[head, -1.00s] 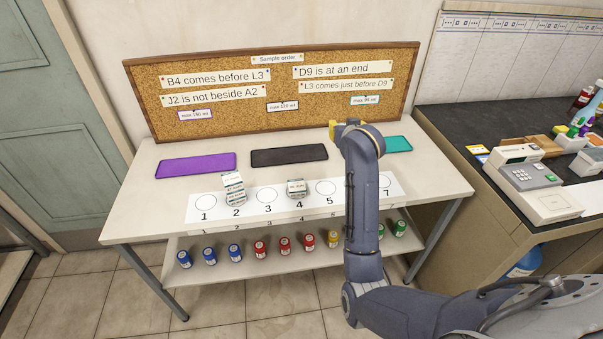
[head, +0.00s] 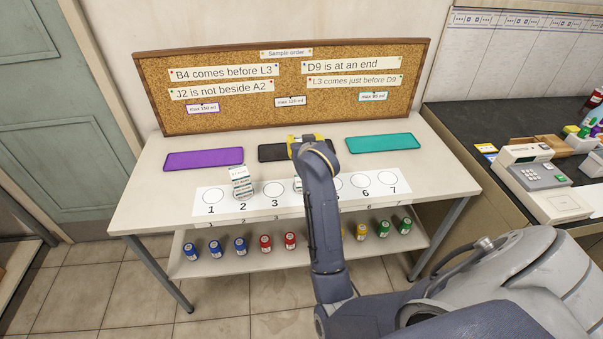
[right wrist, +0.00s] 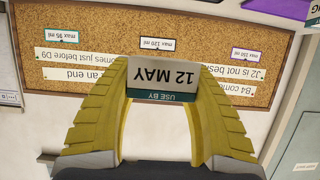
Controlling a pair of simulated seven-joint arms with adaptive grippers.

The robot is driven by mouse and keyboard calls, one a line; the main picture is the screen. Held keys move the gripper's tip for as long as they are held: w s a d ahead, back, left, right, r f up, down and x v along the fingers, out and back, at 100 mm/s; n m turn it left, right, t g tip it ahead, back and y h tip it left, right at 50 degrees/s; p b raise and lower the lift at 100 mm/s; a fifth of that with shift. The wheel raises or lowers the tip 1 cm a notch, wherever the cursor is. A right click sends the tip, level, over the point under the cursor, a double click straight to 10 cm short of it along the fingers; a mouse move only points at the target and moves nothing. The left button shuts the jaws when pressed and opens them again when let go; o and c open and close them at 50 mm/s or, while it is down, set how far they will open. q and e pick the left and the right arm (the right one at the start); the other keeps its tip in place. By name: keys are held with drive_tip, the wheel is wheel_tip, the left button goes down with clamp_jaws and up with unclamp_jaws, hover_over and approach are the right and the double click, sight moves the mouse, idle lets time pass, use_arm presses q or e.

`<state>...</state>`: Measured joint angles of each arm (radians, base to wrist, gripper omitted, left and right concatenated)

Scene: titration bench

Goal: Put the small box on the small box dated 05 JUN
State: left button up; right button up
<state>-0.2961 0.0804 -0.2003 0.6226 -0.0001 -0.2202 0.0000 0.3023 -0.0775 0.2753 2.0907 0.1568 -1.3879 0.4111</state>
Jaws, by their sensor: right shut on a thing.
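My right gripper (head: 305,139) is above the black tray in the head view, its yellow fingers pointing away toward the board. In the right wrist view it is shut on a small white box (right wrist: 162,78) with a green band, which reads "USE BY 12 MAY" upside down. A stack of small boxes (head: 241,182) stands at spot 2 on the numbered strip; its top box sits skewed. Another small box (head: 297,185) near spot 4 is mostly hidden by my right arm. The dates on the standing boxes are too small to read. My left gripper is out of view.
Purple (head: 203,159), black (head: 270,152) and teal (head: 383,142) trays lie along the back of the table. The cork board (head: 290,88) rises behind them. Several coloured jars stand on the lower shelf (head: 225,268). Spots 1, 3, 6 and 7 look clear.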

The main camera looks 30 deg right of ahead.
wheel_tip(320, 180, down, 13)
drive_tip(key=shift+r, duration=0.2)
idle(0.4)
drive_tip(key=shift+f, duration=0.2)
drive_tip(key=o, duration=1.1)
drive_tip(key=shift+o, duration=0.2)
drive_tip(key=shift+r, duration=0.15)
drive_tip(key=shift+s+a+r, duration=0.1)
drive_tip(key=shift+s+a, duration=0.05)
drive_tip(key=v, duration=1.1)
drive_tip(key=shift+s, duration=0.3)
drive_tip(key=shift+a, duration=0.1)
